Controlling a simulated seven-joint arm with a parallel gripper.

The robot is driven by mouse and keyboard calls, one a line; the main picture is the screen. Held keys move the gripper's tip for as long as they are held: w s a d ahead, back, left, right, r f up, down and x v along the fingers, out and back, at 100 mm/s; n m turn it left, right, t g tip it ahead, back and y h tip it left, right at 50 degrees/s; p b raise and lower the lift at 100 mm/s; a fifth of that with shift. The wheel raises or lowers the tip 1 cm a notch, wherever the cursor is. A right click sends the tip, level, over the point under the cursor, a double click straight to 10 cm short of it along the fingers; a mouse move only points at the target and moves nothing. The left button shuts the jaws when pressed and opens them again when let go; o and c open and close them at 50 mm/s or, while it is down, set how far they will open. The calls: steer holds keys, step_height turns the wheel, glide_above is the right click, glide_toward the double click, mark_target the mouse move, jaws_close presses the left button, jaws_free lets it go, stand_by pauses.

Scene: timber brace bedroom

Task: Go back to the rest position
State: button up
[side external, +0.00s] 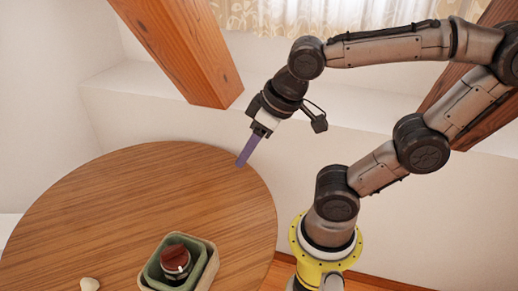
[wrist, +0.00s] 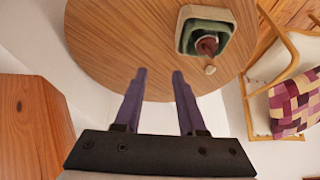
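My gripper (side external: 241,162) is up in the air beyond the far edge of the round wooden table (side external: 130,205), pointing down and to the left in the side view. In the wrist view its two purple fingers (wrist: 158,72) stand wide apart with nothing between them, so it is open and empty. In the side view the fingers overlap into one strip. The table fills the upper middle of the wrist view (wrist: 110,50).
On the table, a beige tray (side external: 213,262) holds a green tray (side external: 207,257) with a brown-topped item (side external: 174,259). A small pale lump (side external: 89,284) lies left of it. Timber braces (side external: 185,50) slope nearby. A chair with a patchwork cushion (wrist: 297,103) stands beside the table.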

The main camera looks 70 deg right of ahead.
steer(key=shift+s+d, duration=0.2)
steer(key=shift+s, duration=0.4)
steer(key=shift+s+d, duration=0.2)
steer(key=shift+s, duration=0.35)
stand_by(0.4)
